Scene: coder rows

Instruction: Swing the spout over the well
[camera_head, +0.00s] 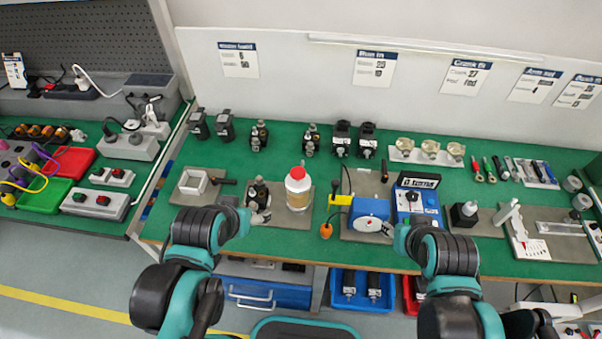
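A blue-and-white unit (370,213) sits on a grey mat near the bench's front edge. A yellow arm-like piece (341,200) sticks out at its left; it may be the spout, but I cannot tell for sure. No well can be clearly made out. My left gripper (261,217) is at the front edge of the mat with the white bottle, just below a small black part (258,194). My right gripper (387,229) is at the lower right of the blue-and-white unit; contact cannot be told. Both sets of fingers are too small to read.
A white bottle with a red cap (298,188) stands between the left gripper and the yellow piece. An orange bulb (326,231) lies below the yellow piece. A blue box with a dial (416,203) stands right of the unit. Black parts and brass pieces line the back of the green bench (285,158).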

